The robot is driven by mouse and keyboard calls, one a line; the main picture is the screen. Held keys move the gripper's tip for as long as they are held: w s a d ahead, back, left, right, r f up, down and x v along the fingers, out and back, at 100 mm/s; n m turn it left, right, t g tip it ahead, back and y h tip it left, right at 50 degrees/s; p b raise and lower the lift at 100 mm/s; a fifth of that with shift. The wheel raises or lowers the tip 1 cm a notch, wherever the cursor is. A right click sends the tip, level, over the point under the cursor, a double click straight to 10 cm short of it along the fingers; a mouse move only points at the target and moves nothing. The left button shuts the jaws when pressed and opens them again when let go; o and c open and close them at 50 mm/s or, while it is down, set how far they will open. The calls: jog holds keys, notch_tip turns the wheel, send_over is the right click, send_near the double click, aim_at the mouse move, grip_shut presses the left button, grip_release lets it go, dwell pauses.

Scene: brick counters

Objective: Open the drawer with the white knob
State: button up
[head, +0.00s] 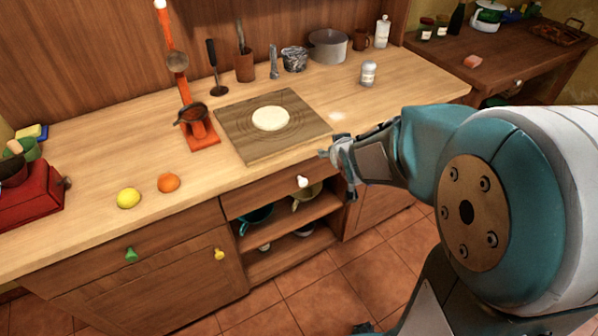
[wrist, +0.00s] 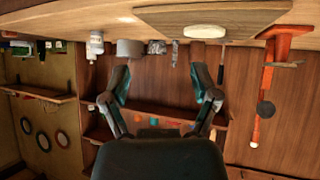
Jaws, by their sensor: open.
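The white knob (head: 302,181) sits on the front of a narrow wooden drawer (head: 254,197), just under the counter edge. The drawer looks shut, above an open shelf. My gripper (head: 338,172) is just right of the knob at about counter-edge height, apart from it in the head view. In the wrist view, which looks upside down, my gripper (wrist: 163,86) has its two fingers spread with nothing between them. The knob and drawer cannot be made out in the wrist view.
A cutting board (head: 236,131) with dough lies above the drawer. An orange (head: 168,182) and a lemon (head: 128,198) are to its left. Tiled floor (head: 325,290) is open in front.

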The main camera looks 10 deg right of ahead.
jog(key=w+f+t+y, duration=0.1)
jog(key=w+f, duration=0.3)
jog(key=f, duration=0.1)
jog(key=t+y, duration=0.5)
jog(key=t, duration=0.1)
send_near(304, 184)
jog(key=shift+m, duration=0.4)
jog(key=x, duration=1.1)
jog(key=shift+d, duration=0.1)
jog(key=shift+s, duration=0.1)
grip_shut()
